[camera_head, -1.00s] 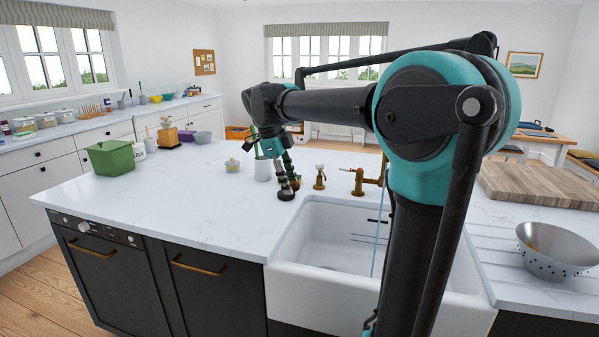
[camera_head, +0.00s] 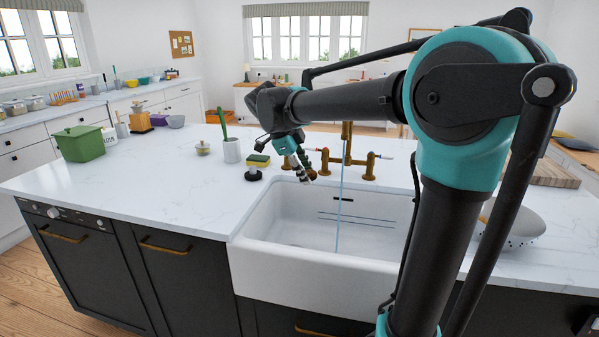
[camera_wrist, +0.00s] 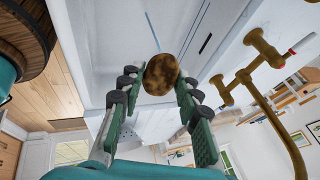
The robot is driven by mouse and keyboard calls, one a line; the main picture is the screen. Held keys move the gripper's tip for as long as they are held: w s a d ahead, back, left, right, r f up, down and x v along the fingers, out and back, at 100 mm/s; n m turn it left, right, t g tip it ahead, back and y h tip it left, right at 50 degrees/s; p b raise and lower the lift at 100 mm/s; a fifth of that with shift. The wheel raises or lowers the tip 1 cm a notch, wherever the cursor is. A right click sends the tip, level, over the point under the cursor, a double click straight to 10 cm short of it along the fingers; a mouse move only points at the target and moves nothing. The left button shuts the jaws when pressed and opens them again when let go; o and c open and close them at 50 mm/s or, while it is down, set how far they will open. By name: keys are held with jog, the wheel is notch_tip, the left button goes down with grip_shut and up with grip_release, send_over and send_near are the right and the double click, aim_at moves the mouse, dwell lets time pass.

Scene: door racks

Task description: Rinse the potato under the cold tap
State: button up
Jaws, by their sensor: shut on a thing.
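My gripper (camera_wrist: 162,82) is shut on a brown, mottled potato (camera_wrist: 160,74), held between its fingertips in the wrist view. In the head view my gripper (camera_head: 305,172) hangs over the back left rim of the white sink (camera_head: 290,262), left of the water; the potato is hard to make out there. A brass tap (camera_head: 347,160) stands behind the sink, and its spout shows in the wrist view (camera_wrist: 280,125). A thin blue stream of water (camera_head: 339,215) falls into the sink. One tap handle (camera_head: 387,156) has a red tip; the left one (camera_head: 313,150) looks pale blue.
A sponge on a black-based holder (camera_head: 258,163), a white pot with a green brush (camera_head: 232,150) and a small jar (camera_head: 202,149) stand left of the sink. A green bin (camera_head: 80,143) is farther left. A colander (camera_head: 515,225) is on the right. The left counter front is clear.

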jog(key=w+d+f, duration=0.2)
jog(key=w+d, duration=0.2)
jog(key=d, duration=0.5)
jog(key=shift+w+d, duration=0.25)
jog(key=shift+w, duration=0.1)
jog(key=shift+d, duration=0.2)
dwell(0.6)
jog(key=shift+s+d, duration=0.25)
jog(key=shift+d, duration=0.15)
jog(key=shift+w+a, duration=0.1)
jog(key=shift+a, duration=0.1)
jog(key=shift+w+a, duration=0.15)
jog(key=shift+a, duration=0.25)
jog(key=shift+d, duration=0.15)
jog(key=shift+s+d, duration=0.25)
jog(key=shift+d, duration=0.2)
jog(key=s+a, duration=0.3)
jog(key=s, duration=0.4)
jog(key=shift+s+a, duration=0.15)
dwell(0.8)
